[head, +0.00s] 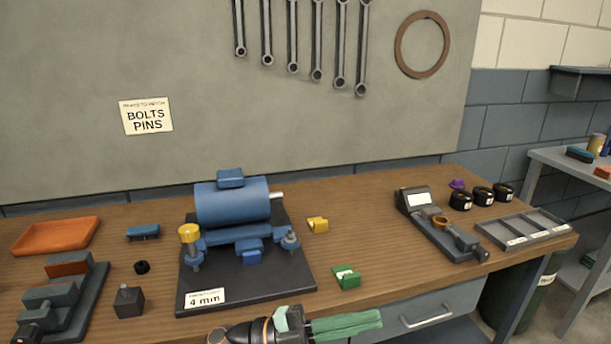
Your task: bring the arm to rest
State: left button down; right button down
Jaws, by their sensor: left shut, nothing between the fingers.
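My left gripper (376,319), with green fingers, is at the bottom centre of the head view. It is in front of the workbench (375,250) edge, over the drawer front. Its fingers lie together, pointing right, with nothing seen between them. The rest of my left arm is cut off by the bottom edge. My right gripper is not in view.
A blue motor-like casing (232,203) stands on a dark plate (245,284) behind my gripper. A green block (346,277) and a yellow block (318,225) lie to its right. A vise (62,298) stands at left. The bench's right-middle surface is mostly clear.

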pick_arm(q)
jog(key=w+a+f+n+t+y+p, duration=0.35)
jog(key=a+f+n+t+y, duration=0.95)
jog(key=n+t, duration=0.65)
jog(key=s+a+f+n+g+y, duration=0.3)
jog(key=s+a+f+n+g, duration=0.1)
jog(key=s+f, duration=0.4)
jog(key=s+a+f+n+g+y+p, duration=0.1)
jog(key=s+a+f+n+g+y, duration=0.2)
jog(key=s+a+f+g, duration=0.3)
jog(key=s+a+f+n, duration=0.1)
jog(key=s+f, duration=0.2)
jog(key=shift+a+g, duration=0.35)
jog(key=shift+a, duration=0.05)
jog(key=shift+f, duration=0.1)
